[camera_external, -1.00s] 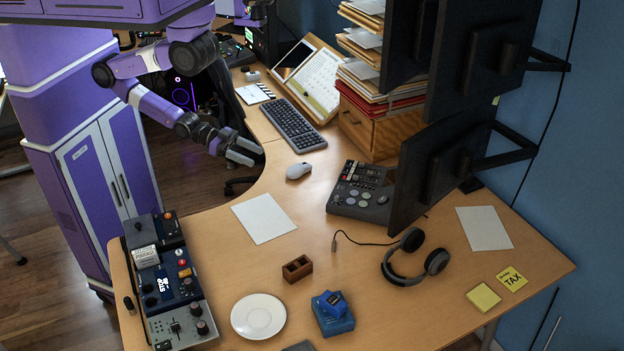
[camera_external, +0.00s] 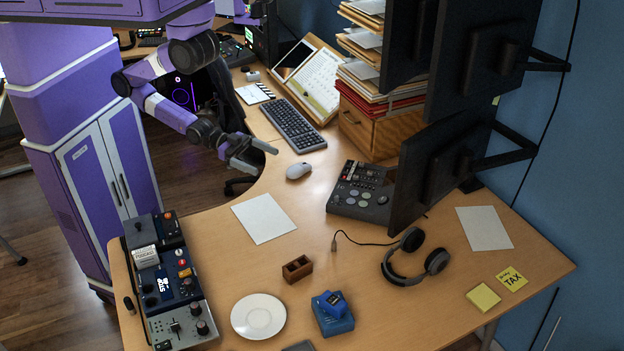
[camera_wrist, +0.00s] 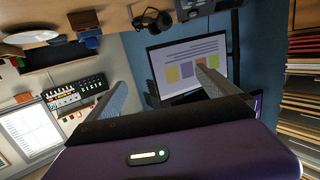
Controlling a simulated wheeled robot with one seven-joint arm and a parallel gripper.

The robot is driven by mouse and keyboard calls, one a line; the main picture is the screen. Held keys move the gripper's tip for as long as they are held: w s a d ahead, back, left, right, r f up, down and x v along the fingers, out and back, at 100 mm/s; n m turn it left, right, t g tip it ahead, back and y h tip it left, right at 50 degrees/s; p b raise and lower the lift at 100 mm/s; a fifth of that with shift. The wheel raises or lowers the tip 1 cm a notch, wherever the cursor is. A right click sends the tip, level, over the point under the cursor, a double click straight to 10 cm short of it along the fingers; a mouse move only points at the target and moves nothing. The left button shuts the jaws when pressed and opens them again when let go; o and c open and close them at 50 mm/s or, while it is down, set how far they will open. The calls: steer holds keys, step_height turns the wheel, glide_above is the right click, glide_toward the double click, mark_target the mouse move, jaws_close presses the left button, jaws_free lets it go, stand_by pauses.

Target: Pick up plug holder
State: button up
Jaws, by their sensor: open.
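A small dark brown block with open compartments, which looks like the plug holder (camera_external: 297,269), stands on the desk (camera_external: 370,290) between the white plate and the white sheet. It also appears near the top edge of the wrist view (camera_wrist: 83,19). My gripper (camera_external: 265,160) is open and empty. It is in the air near the desk's inner edge, well behind and to the left of the block, and does not touch it. Both fingers show spread apart in the wrist view (camera_wrist: 162,85).
A white plate (camera_external: 258,316) and blue boxes (camera_external: 332,314) stand close to the block. A control box (camera_external: 170,285) lines the left edge; headphones (camera_external: 415,258) and a monitor (camera_external: 435,175) are to the right. A mouse (camera_external: 298,171) lies near my gripper.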

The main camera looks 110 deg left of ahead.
steer(key=w+d+f+m+h, duration=0.3)
steer(key=w+d+h, duration=0.2)
steer(key=w+d, duration=0.5)
steer(key=m+g+p, duration=0.1)
steer(key=m+g, duration=0.1)
steer(key=g, duration=0.3)
glide_toward(297, 265)
steer(key=shift+w+d+f, duration=0.3)
steer(key=shift+w+f, duration=0.25)
steer(key=shift+w+d+f, duration=0.3)
steer(key=shift+w+f, duration=0.2)
steer(key=shift+f, duration=0.05)
steer(key=p+x, duration=0.1)
steer(key=x, duration=0.6)
steer(key=shift+w+d+f, duration=0.1)
steer(key=shift+w, duration=0.05)
steer(key=c, duration=1.4)
steer(key=shift+c, duration=0.9)
